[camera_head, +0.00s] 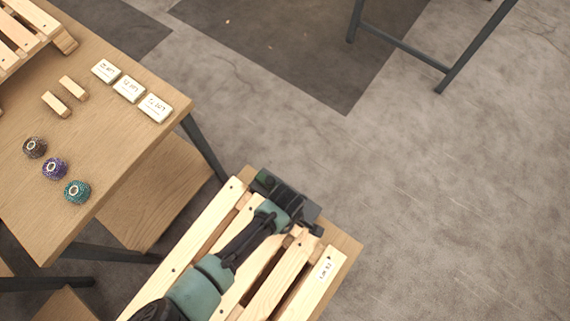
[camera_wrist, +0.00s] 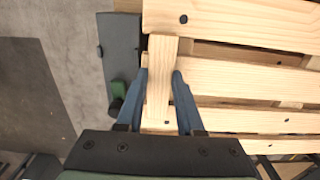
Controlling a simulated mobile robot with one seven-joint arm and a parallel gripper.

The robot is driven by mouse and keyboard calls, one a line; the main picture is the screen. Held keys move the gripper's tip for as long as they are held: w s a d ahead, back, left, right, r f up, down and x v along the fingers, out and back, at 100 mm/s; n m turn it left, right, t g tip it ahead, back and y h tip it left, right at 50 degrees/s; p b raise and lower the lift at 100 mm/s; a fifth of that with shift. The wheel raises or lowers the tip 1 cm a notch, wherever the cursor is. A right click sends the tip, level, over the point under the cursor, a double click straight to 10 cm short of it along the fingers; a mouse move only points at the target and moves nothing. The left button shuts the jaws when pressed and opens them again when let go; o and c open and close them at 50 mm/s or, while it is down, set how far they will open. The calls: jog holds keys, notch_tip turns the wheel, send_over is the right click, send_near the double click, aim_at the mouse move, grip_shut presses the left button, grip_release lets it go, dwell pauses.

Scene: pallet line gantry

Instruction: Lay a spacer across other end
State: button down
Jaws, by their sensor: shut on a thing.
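My gripper (camera_wrist: 162,80) has its two blue fingers on either side of a short pale wooden spacer (camera_wrist: 160,62) in the wrist view. The spacer runs crosswise to the slats of a wooden pallet (camera_wrist: 235,78), near the slats' left end. I cannot tell whether it touches them. In the head view the pallet (camera_head: 205,222) lies at bottom centre, and my arm reaches over it to its far end; the held spacer is hidden there. Two more small wooden spacers, one (camera_head: 73,87) and another (camera_head: 56,103), lie on the table at left.
The wooden table (camera_head: 120,170) holds three white labelled boxes (camera_head: 129,88), three beaded round pieces (camera_head: 54,168) and another slatted pallet (camera_head: 25,35). A dark grey bar (camera_wrist: 119,50) stands beside the pallet end. Open floor lies right.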

jog(key=shift+f, duration=0.2)
jog(key=c, duration=0.5)
grip_release()
jog(key=shift+c, duration=0.2)
